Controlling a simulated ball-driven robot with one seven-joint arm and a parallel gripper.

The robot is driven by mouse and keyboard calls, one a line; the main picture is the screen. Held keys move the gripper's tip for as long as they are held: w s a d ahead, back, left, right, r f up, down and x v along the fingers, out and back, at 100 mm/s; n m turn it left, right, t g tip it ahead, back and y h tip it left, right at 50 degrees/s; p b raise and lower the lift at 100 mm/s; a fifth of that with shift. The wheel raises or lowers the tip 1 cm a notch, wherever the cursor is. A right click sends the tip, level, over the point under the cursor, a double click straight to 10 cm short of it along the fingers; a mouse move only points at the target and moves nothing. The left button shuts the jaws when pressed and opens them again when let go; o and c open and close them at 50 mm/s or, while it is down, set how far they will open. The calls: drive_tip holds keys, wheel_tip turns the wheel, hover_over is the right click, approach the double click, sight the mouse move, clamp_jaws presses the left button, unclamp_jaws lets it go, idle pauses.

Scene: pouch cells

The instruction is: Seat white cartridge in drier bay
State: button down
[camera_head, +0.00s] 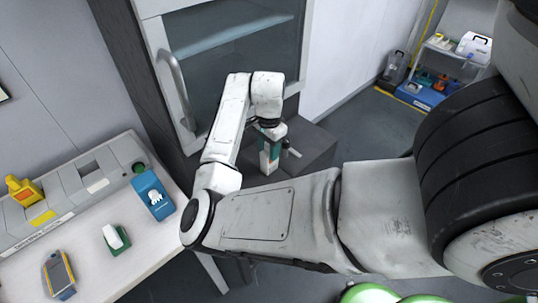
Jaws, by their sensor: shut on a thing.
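My gripper (273,138) is at the end of my arm, low in front of the glass-doored cabinet and over a dark grey block. I cannot tell if this is the white cartridge. The fingertips are small and partly hidden. On the bench at left, a grey unit (50,208) has a row of bays, one with a pale white face (95,182). A white piece in a green base (116,238) stands in front of it.
The bench (135,268) also holds a yellow device (22,190), a blue holder with a white top (153,195) and a handheld meter (59,275). The cabinet (235,55) with its handle stands behind my gripper. A shelf cart (450,52) is at the far right.

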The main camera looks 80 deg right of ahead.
drive_tip(key=shift+f, duration=0.45)
drive_tip(key=shift+f, duration=0.45)
drive_tip(key=c, duration=0.7)
unclamp_jaws()
